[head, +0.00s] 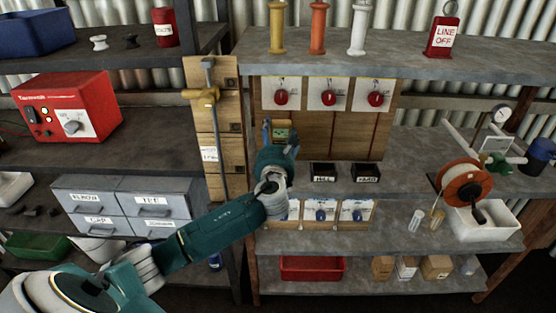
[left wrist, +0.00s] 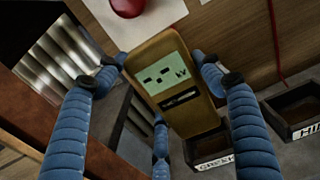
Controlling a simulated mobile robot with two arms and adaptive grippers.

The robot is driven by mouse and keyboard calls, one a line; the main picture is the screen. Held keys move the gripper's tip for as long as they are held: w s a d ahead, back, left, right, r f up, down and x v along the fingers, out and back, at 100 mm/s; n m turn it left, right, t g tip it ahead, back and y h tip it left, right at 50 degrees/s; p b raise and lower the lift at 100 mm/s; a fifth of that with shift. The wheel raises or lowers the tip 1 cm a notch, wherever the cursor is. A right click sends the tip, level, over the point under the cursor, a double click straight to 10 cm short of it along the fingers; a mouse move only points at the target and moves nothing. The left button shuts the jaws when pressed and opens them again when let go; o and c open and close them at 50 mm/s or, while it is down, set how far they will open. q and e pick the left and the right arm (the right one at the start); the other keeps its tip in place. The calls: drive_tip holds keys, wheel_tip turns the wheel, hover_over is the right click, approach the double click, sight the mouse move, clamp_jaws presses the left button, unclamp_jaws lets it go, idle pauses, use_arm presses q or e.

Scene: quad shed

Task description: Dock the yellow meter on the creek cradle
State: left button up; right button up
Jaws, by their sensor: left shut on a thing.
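The yellow meter (left wrist: 176,85), with a pale display and a dark label strip, is held between the fingers of my left gripper (left wrist: 158,82). In the head view, my left gripper (head: 280,139) is in front of the wooden backboard, and only the top of the meter (head: 281,131) shows. The creek cradle (left wrist: 212,153), a dark open box with a white label, is just below and right of the meter in the left wrist view; the meter is outside it. My gripper hides this cradle in the head view. My right gripper is not in view.
Beside the creek cradle stand the hill cradle (head: 323,173) and another dark cradle (head: 367,173). Cards with red knobs (head: 328,97) hang above. A wooden post with a pipe and yellow valve (head: 204,98) is at left. An orange reel (head: 464,184) is at right.

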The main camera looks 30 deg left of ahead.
use_arm(q)
wheel_tip(320, 180, down, 2)
drive_tip(key=shift+a, duration=0.1)
wheel_tip(320, 180, down, 4)
drive_tip(key=shift+r+b, duration=0.1)
drive_tip(key=shift+b, duration=0.2)
drive_tip(key=o, duration=1)
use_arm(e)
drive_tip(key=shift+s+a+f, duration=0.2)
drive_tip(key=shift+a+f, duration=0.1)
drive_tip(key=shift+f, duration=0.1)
use_arm(q)
drive_tip(key=shift+s, duration=0.1)
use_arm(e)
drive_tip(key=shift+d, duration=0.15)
use_arm(q)
drive_tip(key=v, duration=1.2)
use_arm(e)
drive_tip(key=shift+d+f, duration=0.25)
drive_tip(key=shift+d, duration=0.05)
